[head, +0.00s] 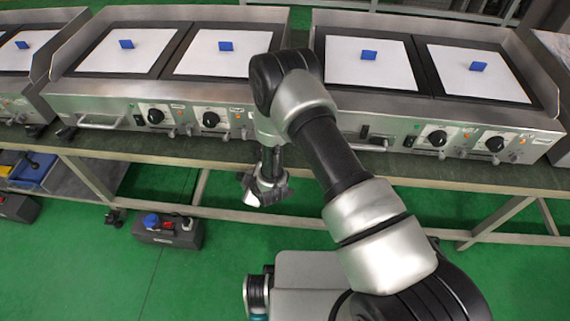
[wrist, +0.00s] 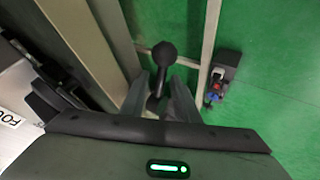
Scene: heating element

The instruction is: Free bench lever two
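My gripper (head: 264,190) hangs below the front edge of the bench (head: 400,166) in the head view. In the wrist view its two fingers (wrist: 160,95) are apart, pointing away from the camera. A dark lever with a round ball knob (wrist: 164,53) shows between and beyond the fingers. Its stem runs back between them, with gaps visible at the sides. I cannot tell whether either finger touches it. The head view does not show this lever clearly, as my gripper and arm cover that spot. No number on the lever can be read.
Steel heating units (head: 185,93) with dials stand on the bench, bearing white sheets and small blue blocks (head: 226,46). A pale bench rail (head: 390,216) runs behind my gripper. A dark box (head: 168,233) with a blue knob stands on the open green floor.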

